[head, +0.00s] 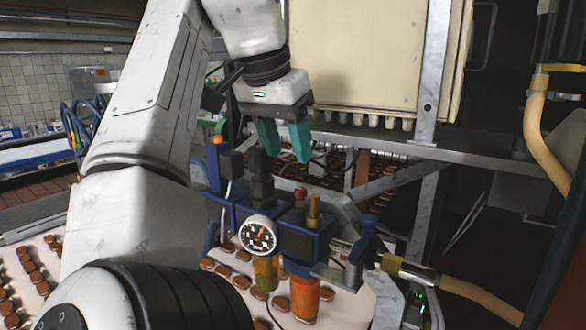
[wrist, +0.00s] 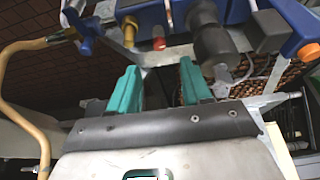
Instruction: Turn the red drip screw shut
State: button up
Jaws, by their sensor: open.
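The red drip screw (head: 300,192) is a small red knob on top of the blue air-service unit (head: 296,240), between a black cap (head: 262,180) and a brass knob (head: 314,208). In the wrist view the red screw (wrist: 158,44) shows just beyond the space between my fingertips, beside the brass knob (wrist: 129,34). My gripper (head: 287,156) has two teal fingers, open and empty, pointing down above and behind the unit. My gripper (wrist: 160,66) also shows in the wrist view, with nothing between the fingers. The fingers look apart from the screw.
A cream cabinet (head: 370,55) and metal posts stand behind. Round biscuits lie on a white surface below.

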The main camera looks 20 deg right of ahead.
jog(key=shift+v, duration=1.45)
jog(key=n+g+y, duration=0.3)
jog(key=n+y, duration=0.1)
jog(key=n, duration=2.3)
send_near(300, 188)
jog(key=f, duration=0.5)
jog(key=f+p, duration=0.1)
jog(key=f, duration=0.2)
jog(key=shift+s+a+f, duration=0.1)
jog(key=shift+s+f, duration=0.05)
jog(key=shift+s, duration=0.1)
jog(key=shift+c, duration=0.2)
